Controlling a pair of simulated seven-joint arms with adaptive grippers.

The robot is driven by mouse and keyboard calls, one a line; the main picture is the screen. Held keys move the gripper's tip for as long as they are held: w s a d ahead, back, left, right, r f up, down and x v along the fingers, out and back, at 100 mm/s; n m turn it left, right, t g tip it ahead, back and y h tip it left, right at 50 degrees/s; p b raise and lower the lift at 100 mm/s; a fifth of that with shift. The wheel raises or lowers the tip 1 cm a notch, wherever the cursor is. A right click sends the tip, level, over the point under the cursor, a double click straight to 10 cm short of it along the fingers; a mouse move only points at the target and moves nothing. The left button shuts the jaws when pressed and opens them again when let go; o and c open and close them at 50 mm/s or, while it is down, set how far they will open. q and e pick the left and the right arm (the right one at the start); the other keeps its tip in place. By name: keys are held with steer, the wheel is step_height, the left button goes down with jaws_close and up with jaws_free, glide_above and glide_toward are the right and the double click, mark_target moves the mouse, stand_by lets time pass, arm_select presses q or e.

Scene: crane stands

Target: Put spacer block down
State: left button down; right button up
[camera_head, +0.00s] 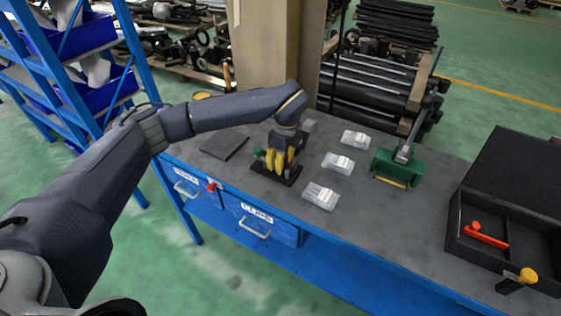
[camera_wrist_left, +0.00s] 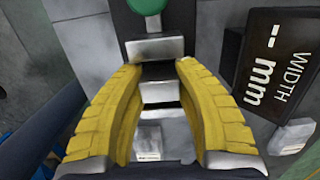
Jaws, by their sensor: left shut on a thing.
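My left gripper (camera_head: 277,162) points down over a black-based fixture with a green knob (camera_head: 258,152) on the bench. In the left wrist view its yellow fingers (camera_wrist_left: 156,62) are shut on a small silvery block (camera_wrist_left: 155,47), which looks like the spacer block. The block sits between the fingertips, close to the green knob (camera_wrist_left: 147,5). Another silvery part (camera_wrist_left: 160,92) shows below it, between the fingers. In the head view the fingers hide the block, and I cannot tell whether it touches the fixture. My right gripper is in neither view.
Several clear packets, including one in front (camera_head: 321,195), lie right of the fixture. A green tool with a grey lever (camera_head: 398,165) stands beyond. A black compartment box (camera_head: 505,215) is at right. A "WIDTH -- mm" display (camera_wrist_left: 280,60) is near the gripper. A post (camera_head: 270,50) rises behind.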

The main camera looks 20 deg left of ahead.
arm_select(q)
steer(key=shift+f, duration=0.1)
steer(key=c, duration=1)
jaws_free()
step_height(320, 180, up, 12)
steer(key=d, duration=0.1)
steer(key=shift+s, duration=0.15)
steer(key=shift+d, duration=0.1)
